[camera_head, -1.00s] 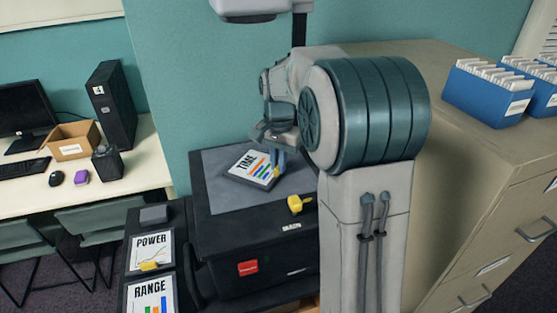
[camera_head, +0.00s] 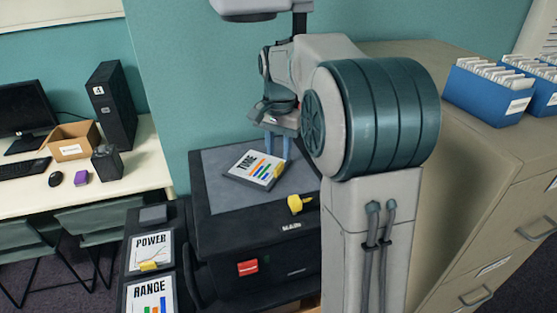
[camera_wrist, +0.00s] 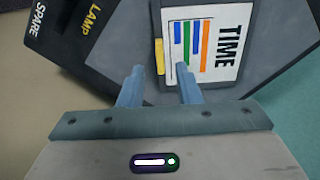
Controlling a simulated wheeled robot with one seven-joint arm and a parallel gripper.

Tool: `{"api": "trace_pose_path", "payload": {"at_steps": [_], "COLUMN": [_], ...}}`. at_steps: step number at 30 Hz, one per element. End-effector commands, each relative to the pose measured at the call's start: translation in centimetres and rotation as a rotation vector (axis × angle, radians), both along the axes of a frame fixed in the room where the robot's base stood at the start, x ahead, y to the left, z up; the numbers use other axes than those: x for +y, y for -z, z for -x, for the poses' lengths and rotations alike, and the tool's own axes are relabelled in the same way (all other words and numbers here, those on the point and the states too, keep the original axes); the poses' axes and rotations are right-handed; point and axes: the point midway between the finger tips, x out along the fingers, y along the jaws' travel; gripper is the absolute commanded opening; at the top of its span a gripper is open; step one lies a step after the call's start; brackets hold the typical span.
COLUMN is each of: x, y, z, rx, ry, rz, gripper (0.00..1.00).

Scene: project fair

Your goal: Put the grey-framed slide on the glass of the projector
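The projector (camera_head: 225,236) is a dark box with a grey glass panel (camera_head: 228,198) on top. The slide marked TIME (camera_head: 254,170), with a dark grey frame and a yellow tab, lies flat on the glass, turned at an angle to it. The slide also shows in the wrist view (camera_wrist: 206,42), with its yellow tab facing my gripper. My gripper (camera_head: 277,152) is just above the slide's right side, at its tab end. In the wrist view my gripper (camera_wrist: 159,75) has its fingers apart with nothing between them.
The POWER slide (camera_head: 152,250) and RANGE slide (camera_head: 150,296) lie on a dark stand at left. A yellow knob (camera_head: 295,204) sits on the projector's front edge. The projector's head (camera_head: 245,8) hangs above. A beige cabinet (camera_head: 470,170) with blue file boxes (camera_head: 488,92) stands at right.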

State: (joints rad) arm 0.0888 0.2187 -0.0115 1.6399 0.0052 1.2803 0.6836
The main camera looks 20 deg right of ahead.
Motion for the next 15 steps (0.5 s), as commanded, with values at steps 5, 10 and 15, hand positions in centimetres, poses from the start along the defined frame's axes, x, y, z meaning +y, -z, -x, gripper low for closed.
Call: {"api": "trace_pose_path", "payload": {"at_steps": [5,10,15], "x": [0.0,0.3,1.5], "y": [-2.5,-3.4,-3.5], "z": [0.0,1.1,5.7], "rx": [-0.003,-0.014,-0.07], "ry": [0.0,-0.033,-0.181], "rz": [0.0,0.001,0.011], "gripper": [0.3,0.3,0.3]}}
